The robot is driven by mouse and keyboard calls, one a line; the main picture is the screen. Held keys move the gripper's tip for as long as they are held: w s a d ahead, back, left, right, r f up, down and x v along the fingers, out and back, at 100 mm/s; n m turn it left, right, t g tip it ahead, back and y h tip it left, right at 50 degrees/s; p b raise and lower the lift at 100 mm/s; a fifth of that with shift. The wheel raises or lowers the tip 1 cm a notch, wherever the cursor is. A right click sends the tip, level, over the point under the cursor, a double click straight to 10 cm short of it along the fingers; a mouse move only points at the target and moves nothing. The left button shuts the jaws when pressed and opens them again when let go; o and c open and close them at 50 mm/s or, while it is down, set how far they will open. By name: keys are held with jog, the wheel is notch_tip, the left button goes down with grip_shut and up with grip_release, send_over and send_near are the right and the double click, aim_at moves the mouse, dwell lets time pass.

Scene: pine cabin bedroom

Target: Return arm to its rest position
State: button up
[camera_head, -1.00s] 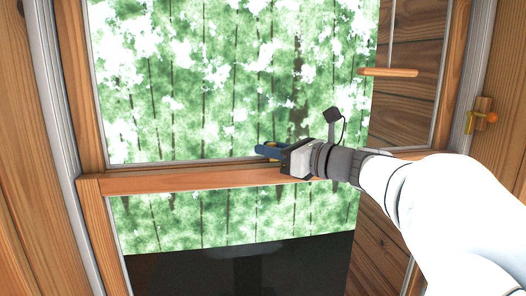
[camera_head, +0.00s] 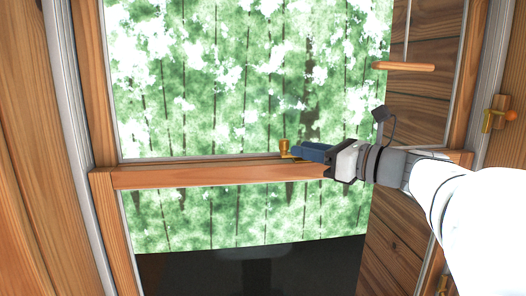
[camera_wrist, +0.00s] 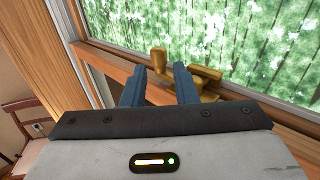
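My gripper (camera_head: 302,152) is at the wooden rail (camera_head: 220,174) across the middle of the window, and my arm reaches in from the right. In the wrist view its two blue fingers (camera_wrist: 160,78) stand apart with nothing held between them. A brass window latch (camera_head: 285,149) sits on the rail just left of the fingertips. In the wrist view an upright brass knob (camera_wrist: 159,61) shows beyond the finger gap, and more brass hardware (camera_wrist: 207,83) lies by the right finger. I cannot tell whether a finger touches it.
Wooden window frame sides (camera_head: 92,90) flank the glass. A wooden bar (camera_head: 403,66) hangs at the upper right, and a brass and orange catch (camera_head: 500,115) is at the far right. A wooden chair (camera_wrist: 25,125) stands at the lower left of the wrist view.

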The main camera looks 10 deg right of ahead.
jog(key=shift+v, duration=0.85)
